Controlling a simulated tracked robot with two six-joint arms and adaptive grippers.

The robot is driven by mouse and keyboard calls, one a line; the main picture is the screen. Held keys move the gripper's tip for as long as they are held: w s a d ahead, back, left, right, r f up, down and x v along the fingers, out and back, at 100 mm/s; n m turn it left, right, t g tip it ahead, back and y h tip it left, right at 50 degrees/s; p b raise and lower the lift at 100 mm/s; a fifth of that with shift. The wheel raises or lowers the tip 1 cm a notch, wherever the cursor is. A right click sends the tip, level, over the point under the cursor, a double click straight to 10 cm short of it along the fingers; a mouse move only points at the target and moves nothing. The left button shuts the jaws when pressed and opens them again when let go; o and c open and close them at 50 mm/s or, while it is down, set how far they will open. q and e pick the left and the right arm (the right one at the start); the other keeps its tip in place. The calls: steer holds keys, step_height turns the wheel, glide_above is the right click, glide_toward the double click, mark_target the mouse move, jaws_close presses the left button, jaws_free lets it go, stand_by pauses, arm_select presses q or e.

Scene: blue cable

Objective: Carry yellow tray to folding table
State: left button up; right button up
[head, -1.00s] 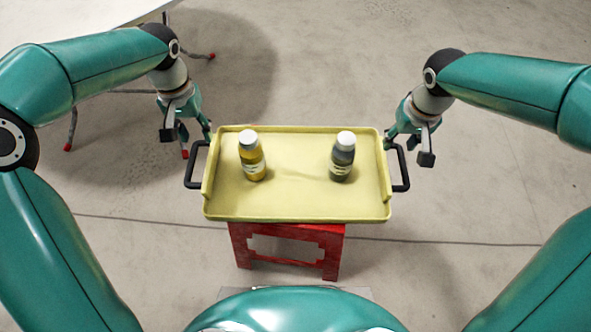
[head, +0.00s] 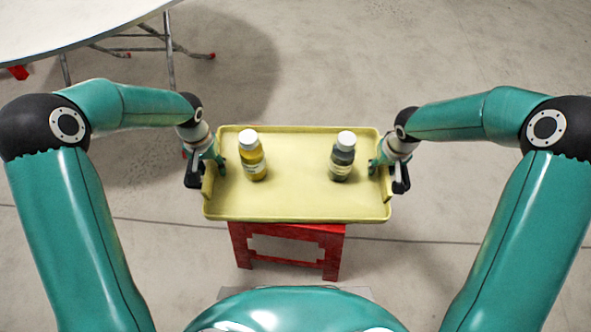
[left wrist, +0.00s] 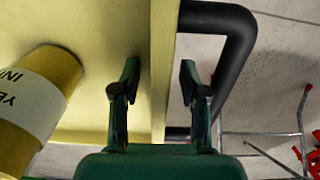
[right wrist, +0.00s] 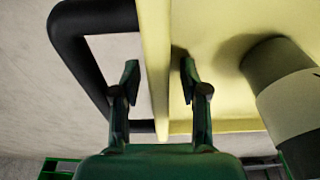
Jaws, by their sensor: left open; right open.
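The yellow tray (head: 295,205) rests on a red stool (head: 290,245). A yellow bottle (head: 252,158) and a dark grey bottle (head: 342,158) stand upright on it. My left gripper (head: 208,172) is open at the tray's left end; in the left wrist view its fingers (left wrist: 160,85) sit on either side of the tray's end wall (left wrist: 163,60), inside the black handle (left wrist: 240,50). My right gripper (head: 386,172) is open at the right end; in the right wrist view its fingers (right wrist: 158,85) straddle the other end wall (right wrist: 155,40), beside that end's black handle (right wrist: 75,60).
The folding table (head: 70,25) with a white top and metal legs stands at the far left. Bare concrete floor (head: 420,60) lies around the stool and to the right.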

arm_select(q)
jaws_close()
arm_select(e)
jaws_close()
